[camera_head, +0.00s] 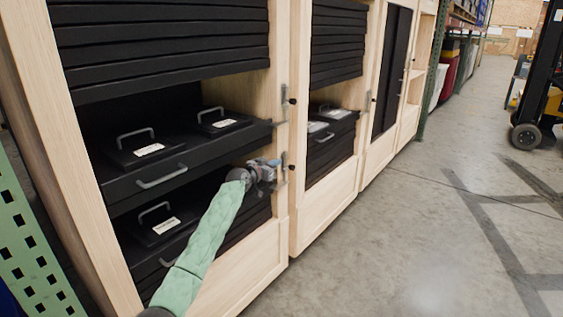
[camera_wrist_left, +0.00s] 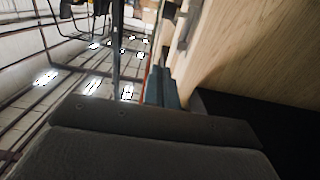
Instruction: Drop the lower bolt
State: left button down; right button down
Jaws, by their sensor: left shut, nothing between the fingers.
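The lower bolt (camera_head: 285,162) is a small dark metal fitting on the pale wooden post between the first two cabinet bays. A similar upper bolt (camera_head: 285,95) sits higher on the same post. My left gripper (camera_head: 274,165) is shut and empty, right beside the lower bolt and partly in front of it. I cannot tell whether they touch. In the left wrist view the shut fingers (camera_wrist_left: 166,88) point along a wooden face, and no bolt can be made out. My right gripper is not in view.
Black lidded totes (camera_head: 140,148) with handles sit on a black drawer shelf (camera_head: 160,182) left of the post. The wooden cabinet (camera_head: 262,262) continues to the right. A forklift (camera_head: 535,110) stands at the far right, and the concrete floor (camera_head: 400,240) between is open.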

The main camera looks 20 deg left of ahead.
pick_arm(q)
jog(key=v, duration=0.2)
jog(key=shift+s, duration=0.3)
